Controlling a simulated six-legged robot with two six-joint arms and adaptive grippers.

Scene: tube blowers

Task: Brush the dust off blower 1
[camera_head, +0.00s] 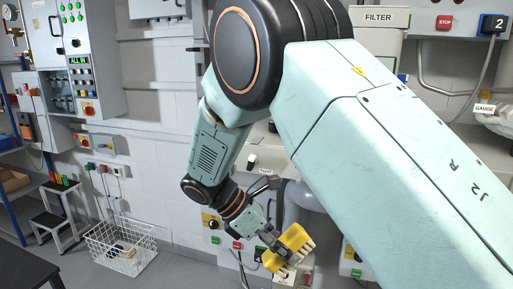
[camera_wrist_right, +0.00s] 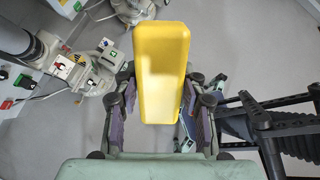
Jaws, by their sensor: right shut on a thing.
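My right gripper (camera_head: 277,243) is low in the middle of the head view, at the end of my arm. It is shut on a yellow brush (camera_head: 291,240), whose pale bristles point down and right. In the right wrist view the brush's yellow block (camera_wrist_right: 161,60) stands out between the two fingers. Grey pipework (camera_head: 304,197) is just behind and above the brush; it is partly hidden by my arm. No label for blower 1 is readable, and I cannot tell whether the bristles touch anything. My left gripper is not in view.
A white wire basket (camera_head: 121,247) stands on the floor at left, near a small step stool (camera_head: 56,214). A filter unit (camera_head: 378,17) and a blue box marked 2 (camera_head: 493,24) are upper right. Bare floor (camera_head: 190,268) lies left of the gripper.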

